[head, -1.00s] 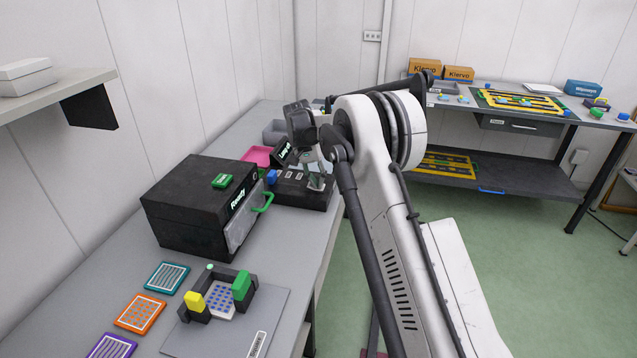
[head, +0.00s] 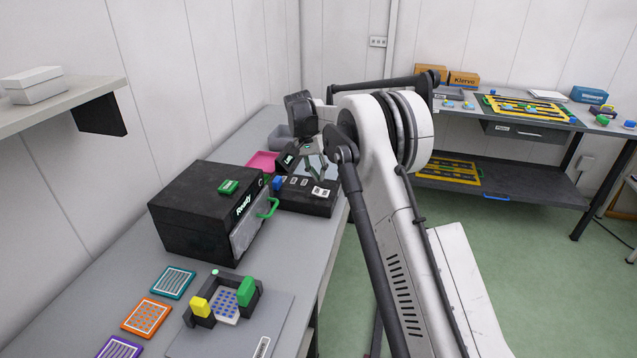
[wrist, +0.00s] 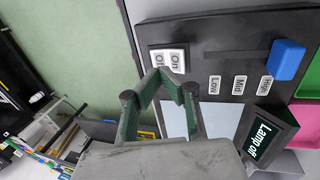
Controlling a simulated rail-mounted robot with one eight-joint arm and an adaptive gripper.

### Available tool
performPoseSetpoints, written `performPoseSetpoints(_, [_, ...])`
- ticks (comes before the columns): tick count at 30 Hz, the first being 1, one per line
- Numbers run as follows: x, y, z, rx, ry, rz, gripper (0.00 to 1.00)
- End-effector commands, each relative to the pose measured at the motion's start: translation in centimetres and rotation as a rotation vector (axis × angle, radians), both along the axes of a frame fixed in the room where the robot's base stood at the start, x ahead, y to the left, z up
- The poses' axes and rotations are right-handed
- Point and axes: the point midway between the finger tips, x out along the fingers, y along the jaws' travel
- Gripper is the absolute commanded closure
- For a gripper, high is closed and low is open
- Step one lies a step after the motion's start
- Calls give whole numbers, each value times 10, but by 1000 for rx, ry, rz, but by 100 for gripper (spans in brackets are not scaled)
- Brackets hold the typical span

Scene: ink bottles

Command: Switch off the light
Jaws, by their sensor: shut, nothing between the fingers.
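A dark control box (head: 300,203) stands on the left bench. Its white rocker switch, marked On and Off (wrist: 168,60), sits near one edge and also shows in the head view (head: 321,191). A blue slider knob (wrist: 288,60) is at the High end of its slot, beside Low, Mid and High labels. A tilted display (wrist: 267,137) reads "Lamp off". My gripper (head: 321,178) is above the switch, apart from it in the head view. In the wrist view my gripper (wrist: 164,78) has its fingertips together beside the switch, with nothing held.
A black box marked "Ready" (head: 205,215) with a green handle (head: 268,208) stands nearer on the bench. A pink tray (head: 262,161) and a grey bin (head: 281,143) lie behind the control box. Colored plates line the front left.

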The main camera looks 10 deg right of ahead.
Motion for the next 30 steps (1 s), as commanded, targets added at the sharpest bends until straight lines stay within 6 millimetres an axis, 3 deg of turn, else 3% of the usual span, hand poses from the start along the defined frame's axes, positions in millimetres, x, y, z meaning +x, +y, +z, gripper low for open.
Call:
performPoseSetpoints(6, [0, 0, 47, 0, 0, 0, 100])
performPoseSetpoints(13, [0, 0, 81, 0, 0, 0, 100])
performPoseSetpoints(18, [0, 0, 92, 0, 0, 0, 100])
performPoseSetpoints(30, [-1, 0, 94, 1, -1, 1, 100])
